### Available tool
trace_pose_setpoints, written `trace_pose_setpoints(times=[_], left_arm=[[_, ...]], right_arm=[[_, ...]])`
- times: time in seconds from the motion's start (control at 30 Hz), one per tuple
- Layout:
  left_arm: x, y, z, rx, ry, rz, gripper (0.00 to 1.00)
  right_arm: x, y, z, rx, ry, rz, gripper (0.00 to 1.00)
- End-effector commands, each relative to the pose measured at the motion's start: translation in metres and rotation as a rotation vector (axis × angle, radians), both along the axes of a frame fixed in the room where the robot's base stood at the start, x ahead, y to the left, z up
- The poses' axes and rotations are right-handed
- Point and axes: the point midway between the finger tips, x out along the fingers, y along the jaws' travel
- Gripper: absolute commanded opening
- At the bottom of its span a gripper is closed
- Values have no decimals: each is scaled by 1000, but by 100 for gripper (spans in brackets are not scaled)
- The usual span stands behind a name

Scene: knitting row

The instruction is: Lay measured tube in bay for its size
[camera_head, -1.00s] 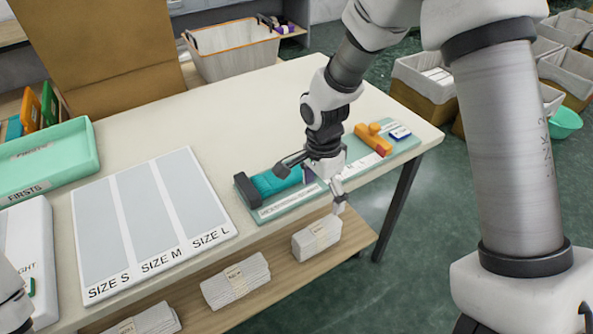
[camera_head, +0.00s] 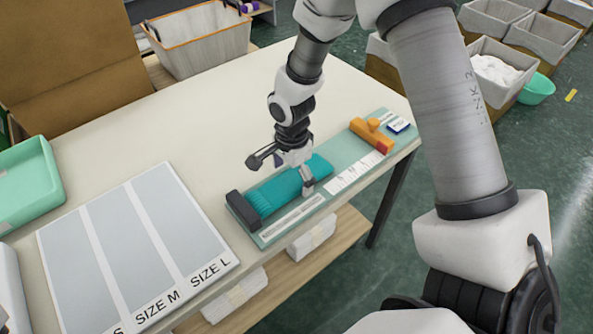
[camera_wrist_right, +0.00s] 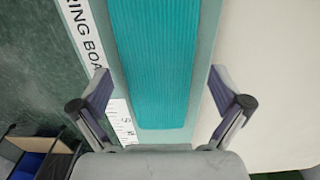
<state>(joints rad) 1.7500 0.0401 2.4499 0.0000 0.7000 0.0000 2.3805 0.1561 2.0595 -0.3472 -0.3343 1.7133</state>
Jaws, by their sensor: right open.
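A teal ribbed tube (camera_head: 285,188) lies along the measuring board (camera_head: 268,233), its left end by a dark end block (camera_head: 243,210). It also fills the middle of the right wrist view (camera_wrist_right: 153,60). My left gripper is not in view.
A green tray (camera_head: 30,185) stands at the left. The table (camera_head: 200,130) is clear behind the boards. Folded bundles lie on the shelf below.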

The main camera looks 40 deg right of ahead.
Motion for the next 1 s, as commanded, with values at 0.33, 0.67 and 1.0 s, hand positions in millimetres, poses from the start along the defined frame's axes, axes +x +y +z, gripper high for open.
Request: trace_pose_setpoints(times=[0.33, 0.67, 1.0], left_arm=[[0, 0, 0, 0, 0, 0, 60], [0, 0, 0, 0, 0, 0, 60], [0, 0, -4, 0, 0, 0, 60]], right_arm=[[0, 0, -2, 0, -1, 0, 57], [0, 0, -2, 0, 0, 0, 49], [2, 0, 53, 0, -7, -1, 49]])
